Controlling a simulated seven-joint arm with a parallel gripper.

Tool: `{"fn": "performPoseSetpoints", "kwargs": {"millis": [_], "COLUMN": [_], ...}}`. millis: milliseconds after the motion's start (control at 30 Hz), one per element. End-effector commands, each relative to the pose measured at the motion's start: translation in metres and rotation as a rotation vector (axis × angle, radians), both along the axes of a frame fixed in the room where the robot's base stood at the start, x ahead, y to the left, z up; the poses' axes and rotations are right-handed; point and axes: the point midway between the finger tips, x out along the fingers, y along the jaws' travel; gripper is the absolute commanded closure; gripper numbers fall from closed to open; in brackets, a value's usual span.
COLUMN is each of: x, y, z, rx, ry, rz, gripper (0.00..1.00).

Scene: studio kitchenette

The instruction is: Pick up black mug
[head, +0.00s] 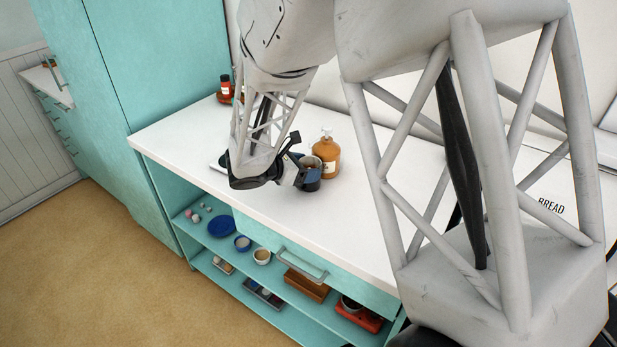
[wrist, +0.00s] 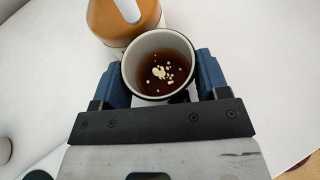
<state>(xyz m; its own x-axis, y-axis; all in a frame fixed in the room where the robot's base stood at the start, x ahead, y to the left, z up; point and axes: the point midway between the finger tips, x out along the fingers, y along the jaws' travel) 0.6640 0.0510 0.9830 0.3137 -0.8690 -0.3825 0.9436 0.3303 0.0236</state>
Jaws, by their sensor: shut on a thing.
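The black mug shows in the wrist view (wrist: 158,42) with a thin black rim and a pale grey inside. It holds brown liquid with several pale bits floating on it. My gripper (wrist: 163,75) is shut on the mug, with one blue finger against each side. In the head view the mug (head: 311,161) is upright at the counter, partly hidden by my gripper (head: 302,178). I cannot tell whether its base touches the counter. The handle is not clearly visible.
An amber pump bottle (head: 327,155) stands right behind the mug, very close to it; the wrist view shows it too (wrist: 112,18). Open shelves below hold dishes. The counter front is clear.

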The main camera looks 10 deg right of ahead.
Motion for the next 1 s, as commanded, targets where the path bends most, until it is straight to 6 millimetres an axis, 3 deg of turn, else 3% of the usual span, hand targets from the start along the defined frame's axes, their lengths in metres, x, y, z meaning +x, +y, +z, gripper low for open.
{"fn": "performPoseSetpoints", "kwargs": {"millis": [567,1000], "x": [0.000,0.000], "y": [0.000,0.000], "z": [0.003,0.018], "rx": [0.000,0.000], "ry": [-0.001,-0.001], "rz": [0.000,0.000], "gripper": [0.66,0.66]}}
